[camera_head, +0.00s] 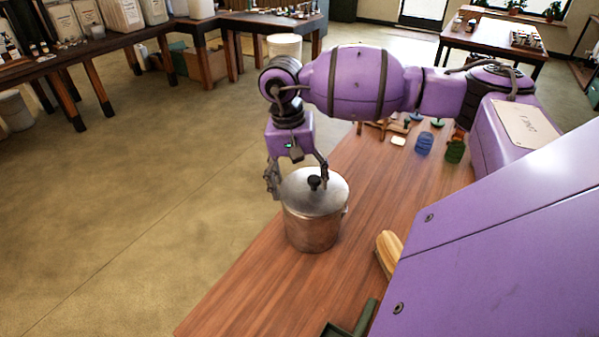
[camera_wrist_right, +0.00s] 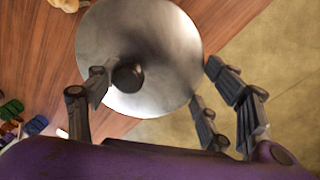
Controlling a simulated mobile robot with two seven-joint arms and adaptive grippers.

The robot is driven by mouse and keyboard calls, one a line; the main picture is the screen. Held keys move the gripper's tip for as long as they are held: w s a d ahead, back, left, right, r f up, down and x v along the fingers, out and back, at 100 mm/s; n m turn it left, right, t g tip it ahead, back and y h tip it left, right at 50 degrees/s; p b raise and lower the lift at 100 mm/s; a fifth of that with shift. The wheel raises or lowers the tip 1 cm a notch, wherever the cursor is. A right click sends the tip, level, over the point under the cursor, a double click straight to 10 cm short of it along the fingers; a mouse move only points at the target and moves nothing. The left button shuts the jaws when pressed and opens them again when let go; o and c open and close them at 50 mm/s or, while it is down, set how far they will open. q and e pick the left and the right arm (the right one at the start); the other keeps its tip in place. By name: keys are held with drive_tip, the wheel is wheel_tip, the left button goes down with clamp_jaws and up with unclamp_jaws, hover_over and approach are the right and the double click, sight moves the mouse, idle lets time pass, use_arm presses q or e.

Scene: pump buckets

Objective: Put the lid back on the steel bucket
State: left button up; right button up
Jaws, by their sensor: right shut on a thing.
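The steel bucket (camera_head: 312,232) stands upright on the wooden table near its left edge. The round grey lid (camera_head: 331,196), with a black knob (camera_head: 314,183), covers its top; I cannot tell whether it is fully seated. The lid fills the upper middle of the right wrist view (camera_wrist_right: 165,50), with the knob (camera_wrist_right: 127,76) near one finger. My right gripper (camera_head: 298,181) reaches down over the lid's left part, its fingers to either side of that edge, and is shut on the lid. The exact contact is hard to see. My left gripper is not in view.
A tan wooden object (camera_head: 388,252) and a dark green tray-like thing (camera_head: 350,325) lie nearer on the table (camera_head: 255,285). Blue (camera_head: 424,143) and green (camera_head: 455,151) items stand farther back. Open floor (camera_head: 130,200) lies to the left.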

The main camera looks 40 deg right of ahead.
drive_tip(key=o, duration=1.2)
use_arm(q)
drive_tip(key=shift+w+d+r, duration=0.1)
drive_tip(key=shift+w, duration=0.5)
use_arm(e)
drive_tip(key=shift+o, duration=0.9)
drive_tip(key=shift+o, duration=0.5)
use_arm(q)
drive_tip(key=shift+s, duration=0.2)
